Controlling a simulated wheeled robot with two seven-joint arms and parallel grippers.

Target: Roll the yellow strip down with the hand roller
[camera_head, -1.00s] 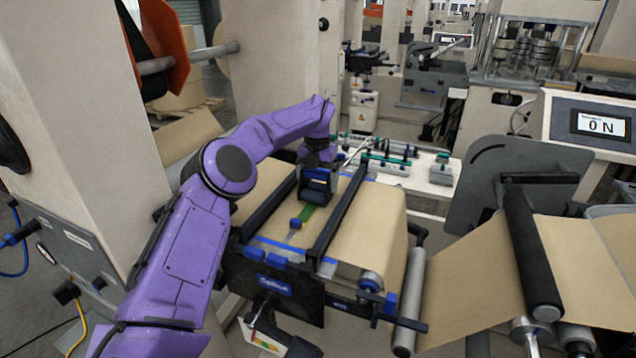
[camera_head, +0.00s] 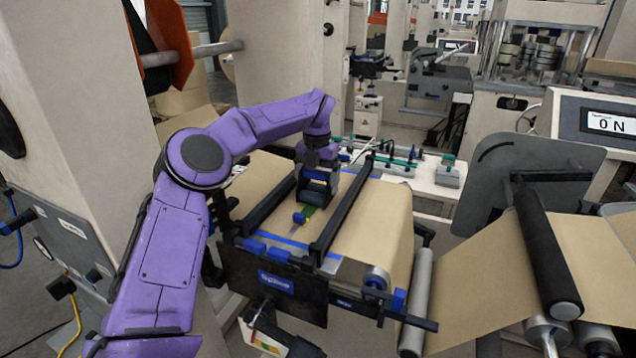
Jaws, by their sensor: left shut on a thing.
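My left gripper (camera_head: 316,190) points down over the splicing table (camera_head: 352,245), between its two black rails. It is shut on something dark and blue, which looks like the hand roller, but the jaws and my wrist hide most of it. A small blue piece (camera_head: 299,219) sits at the strip's near end. I cannot tell whether the held thing touches the strip. My right gripper is not in view.
Black rails (camera_head: 345,212) stand on both sides of the gripper. Brown kraft paper (camera_head: 385,220) covers the table top and runs right past a grey roller (camera_head: 417,300) to a black roller (camera_head: 540,250). A display (camera_head: 608,123) reads 0 N.

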